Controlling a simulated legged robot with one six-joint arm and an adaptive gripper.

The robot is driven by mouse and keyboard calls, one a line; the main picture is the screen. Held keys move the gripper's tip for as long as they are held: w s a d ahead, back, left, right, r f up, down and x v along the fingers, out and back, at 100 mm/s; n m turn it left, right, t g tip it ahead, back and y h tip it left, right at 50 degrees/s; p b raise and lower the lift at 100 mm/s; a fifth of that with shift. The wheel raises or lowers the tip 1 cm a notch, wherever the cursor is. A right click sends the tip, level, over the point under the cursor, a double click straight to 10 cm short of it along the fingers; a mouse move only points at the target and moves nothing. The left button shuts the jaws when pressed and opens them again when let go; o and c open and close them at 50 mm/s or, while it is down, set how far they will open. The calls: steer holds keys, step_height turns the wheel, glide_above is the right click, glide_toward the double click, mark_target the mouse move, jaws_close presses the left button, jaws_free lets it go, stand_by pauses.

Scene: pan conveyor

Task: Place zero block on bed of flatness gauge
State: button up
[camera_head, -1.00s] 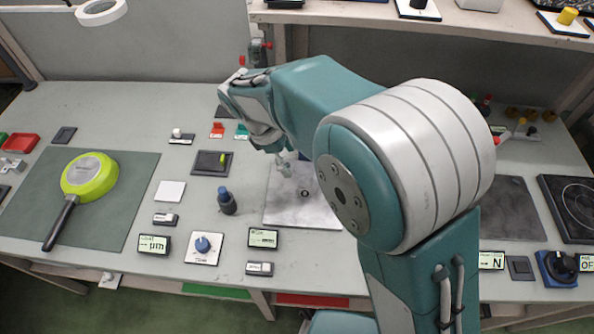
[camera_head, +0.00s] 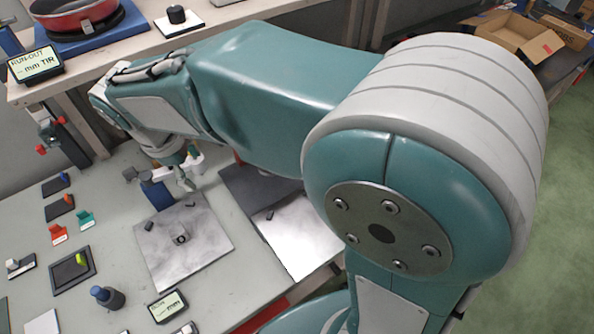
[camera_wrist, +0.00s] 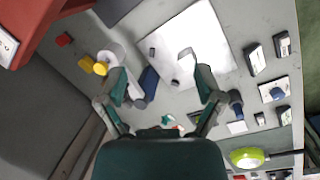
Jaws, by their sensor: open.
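A square grey plate (camera_head: 205,250), which looks like the flatness gauge's bed, lies flat on the bench. It shows bright in the wrist view (camera_wrist: 208,38). Small dark pieces lie on it, one near its middle (camera_head: 182,239) and one near its left edge (camera_head: 148,226). I cannot tell which piece, if any, is the zero block. A blue upright part (camera_head: 155,192) stands at the plate's far edge. My gripper (camera_head: 188,180) hangs above that far edge. In the wrist view my gripper (camera_wrist: 168,90) has its fingers wide apart with nothing between them.
A second plate (camera_head: 295,240), partly glaring, lies to the right. A small display (camera_head: 167,306) and a dark blue knobbed post (camera_head: 106,297) stand near the front. A shelf with a run-out display (camera_head: 35,64) and red pan (camera_head: 75,20) is behind.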

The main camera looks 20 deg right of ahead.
steer(key=s+d+r+m+t, duration=0.1)
steer(key=s+d+m, duration=0.3)
steer(key=d, duration=0.3)
steer(key=s+d+r+m+t+y, duration=0.1)
steer(key=s+d+m+t, duration=0.1)
steer(key=s+d+m, duration=0.2)
steer(key=s+d+r+m+t+y, duration=0.1)
steer(key=s+d+r+m, duration=0.1)
steer(key=s+d+m, duration=0.2)
steer(key=d+m, duration=0.3)
steer(key=d, duration=0.3)
steer(key=shift+s+d, duration=0.15)
steer(key=shift+d, duration=0.15)
steer(key=shift+s+r, duration=0.1)
steer(key=shift+s, duration=0.05)
